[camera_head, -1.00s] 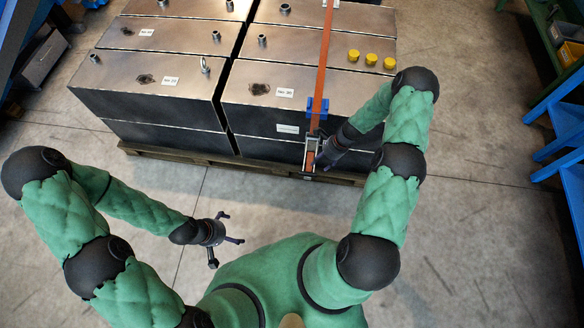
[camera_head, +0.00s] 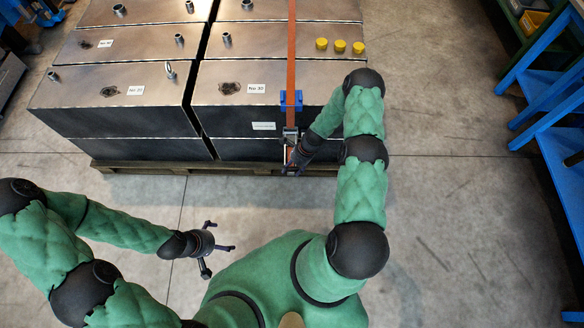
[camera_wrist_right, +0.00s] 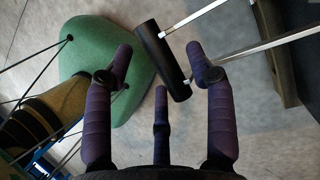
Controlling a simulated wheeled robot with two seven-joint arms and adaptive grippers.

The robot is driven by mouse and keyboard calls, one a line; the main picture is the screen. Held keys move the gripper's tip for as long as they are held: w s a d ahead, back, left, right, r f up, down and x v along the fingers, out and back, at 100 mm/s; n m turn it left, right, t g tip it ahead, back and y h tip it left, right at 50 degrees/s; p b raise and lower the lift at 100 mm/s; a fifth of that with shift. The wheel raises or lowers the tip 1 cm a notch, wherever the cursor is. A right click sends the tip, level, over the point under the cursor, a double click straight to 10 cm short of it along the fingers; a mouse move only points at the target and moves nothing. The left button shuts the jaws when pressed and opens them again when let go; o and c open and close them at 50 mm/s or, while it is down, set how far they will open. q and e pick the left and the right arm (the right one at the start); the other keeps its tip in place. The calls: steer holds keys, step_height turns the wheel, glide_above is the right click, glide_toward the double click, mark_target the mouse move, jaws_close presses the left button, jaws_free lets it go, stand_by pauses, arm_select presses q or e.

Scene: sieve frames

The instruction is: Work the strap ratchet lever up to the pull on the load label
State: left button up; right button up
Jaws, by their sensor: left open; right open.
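An orange strap (camera_head: 292,50) runs over the metal boxes and down the front over a blue corner piece (camera_head: 291,100). The strap ratchet (camera_head: 291,137) hangs below it on the front face. In the right wrist view its lever shows as a black bar (camera_wrist_right: 161,60) on two silver arms. My right gripper (camera_wrist_right: 163,75) is open, with the bar between its spread fingers; I cannot tell whether they touch it. A small pale label (camera_head: 264,126), perhaps the load label, is left of the strap; its print is too small to read. My left gripper (camera_head: 222,252) is open and empty above the floor.
The metal boxes (camera_head: 120,75) stand on a wooden pallet (camera_head: 130,166). Yellow caps (camera_head: 340,46) sit on top, right of the strap. Blue shelving (camera_head: 560,145) stands at the right. The floor (camera_head: 450,200) between is clear.

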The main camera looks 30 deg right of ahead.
jaws_close()
